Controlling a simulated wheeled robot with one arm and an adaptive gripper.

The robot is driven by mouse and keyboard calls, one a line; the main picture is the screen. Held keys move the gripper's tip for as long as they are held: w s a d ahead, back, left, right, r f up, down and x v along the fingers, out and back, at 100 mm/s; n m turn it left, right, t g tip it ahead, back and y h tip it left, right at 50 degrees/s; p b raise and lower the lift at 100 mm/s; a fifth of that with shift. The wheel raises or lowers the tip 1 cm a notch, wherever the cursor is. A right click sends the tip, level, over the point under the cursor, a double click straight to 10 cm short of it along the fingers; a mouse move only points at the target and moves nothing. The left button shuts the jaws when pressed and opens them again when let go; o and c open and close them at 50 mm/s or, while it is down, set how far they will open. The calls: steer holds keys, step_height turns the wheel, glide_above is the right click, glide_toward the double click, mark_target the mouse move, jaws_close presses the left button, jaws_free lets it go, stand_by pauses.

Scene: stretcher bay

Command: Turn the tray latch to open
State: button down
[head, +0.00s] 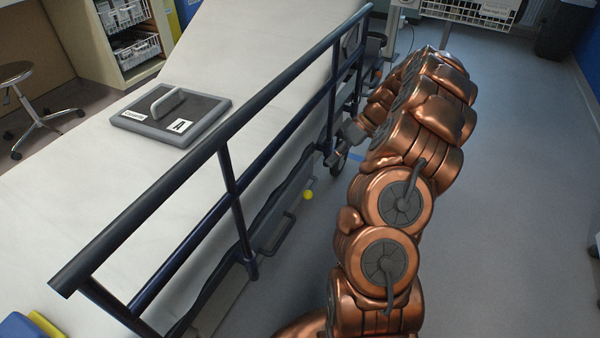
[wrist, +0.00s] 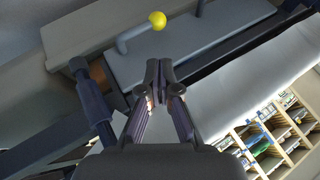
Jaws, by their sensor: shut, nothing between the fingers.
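A small yellow ball (wrist: 157,19) shows in the wrist view in front of a grey bar handle (wrist: 135,36) on a grey panel (wrist: 215,52). I cannot tell whether the ball is fixed to a latch lever. In the head view the yellow ball (head: 307,195) shows below the stretcher's side rail, and a grey loop handle (head: 278,234) is nearer the camera. My gripper (wrist: 159,72) is shut and empty. In the wrist view its tips appear over the panel's near edge, below the ball with a visible gap.
A dark blue side rail (head: 228,172) runs along the stretcher (head: 65,185) left of my arm. A grey cassette (head: 196,130) labelled A lies on the mattress. A stool (head: 38,115) stands at far left. Open floor (head: 510,200) lies to the right.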

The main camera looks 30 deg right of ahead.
mark_target(311, 188)
steer(key=shift+w+d, duration=0.1)
steer(key=shift+w, duration=0.15)
steer(key=b+x, duration=0.2)
steer(key=x, duration=0.8)
steer(key=shift+f, duration=0.1)
